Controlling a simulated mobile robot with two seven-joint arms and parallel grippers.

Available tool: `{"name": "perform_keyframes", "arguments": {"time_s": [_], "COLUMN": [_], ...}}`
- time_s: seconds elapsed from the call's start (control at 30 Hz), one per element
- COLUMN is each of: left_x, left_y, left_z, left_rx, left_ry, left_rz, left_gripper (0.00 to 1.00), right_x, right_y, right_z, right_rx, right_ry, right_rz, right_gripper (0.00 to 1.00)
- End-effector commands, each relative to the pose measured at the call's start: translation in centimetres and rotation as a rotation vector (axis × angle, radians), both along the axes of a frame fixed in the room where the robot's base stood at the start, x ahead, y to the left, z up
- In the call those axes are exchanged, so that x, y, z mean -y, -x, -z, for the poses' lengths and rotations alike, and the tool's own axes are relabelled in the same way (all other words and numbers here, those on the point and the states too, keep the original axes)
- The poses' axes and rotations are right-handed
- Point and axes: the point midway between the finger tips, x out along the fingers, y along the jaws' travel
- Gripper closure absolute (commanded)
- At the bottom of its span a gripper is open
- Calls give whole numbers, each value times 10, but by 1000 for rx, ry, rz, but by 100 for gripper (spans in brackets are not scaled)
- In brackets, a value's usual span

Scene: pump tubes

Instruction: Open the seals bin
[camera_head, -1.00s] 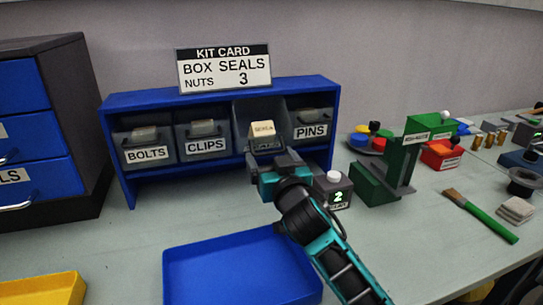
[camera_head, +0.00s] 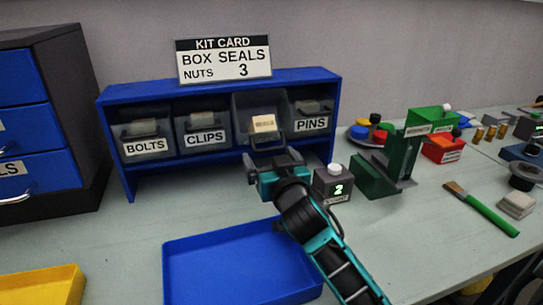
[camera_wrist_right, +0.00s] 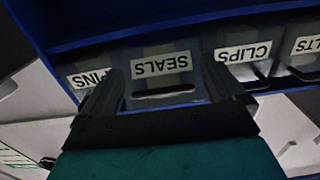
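The seals bin is the third from the left in the blue rack (camera_head: 215,83). My right gripper (camera_head: 270,140) is at the bin's front. In the right wrist view its two fingers (camera_wrist_right: 164,88) are apart, one on each side of the handle. Whether they touch the bin, and how far it is open, I cannot tell. My left gripper is not in view.
The bolts bin (camera_head: 145,146), clips bin (camera_head: 205,138) and pins bin (camera_head: 311,124) sit beside it. A blue tray (camera_head: 185,270) lies in front. A small counter box (camera_head: 334,186) showing 2 stands close to the right of my gripper. A kit card (camera_head: 223,60) stands above the rack.

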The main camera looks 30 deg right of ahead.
Motion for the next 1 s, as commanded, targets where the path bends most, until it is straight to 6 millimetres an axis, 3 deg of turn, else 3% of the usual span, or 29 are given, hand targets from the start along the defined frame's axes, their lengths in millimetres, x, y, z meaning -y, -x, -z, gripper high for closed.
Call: {"name": "perform_keyframes", "arguments": {"time_s": [0.37, 0.8, 1.0], "left_x": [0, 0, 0], "left_y": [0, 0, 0], "left_z": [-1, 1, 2], "left_rx": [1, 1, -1], "left_ry": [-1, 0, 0], "left_rz": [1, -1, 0], "left_gripper": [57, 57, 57], "right_x": [-1, -19, -25], "right_y": [5, 81, 106], "right_z": [-5, -4, -4], "right_rx": [13, 8, 8], "right_ry": [3, -1, 1], "right_rz": [1, 1, 0], "right_gripper": [0, 0, 0]}}
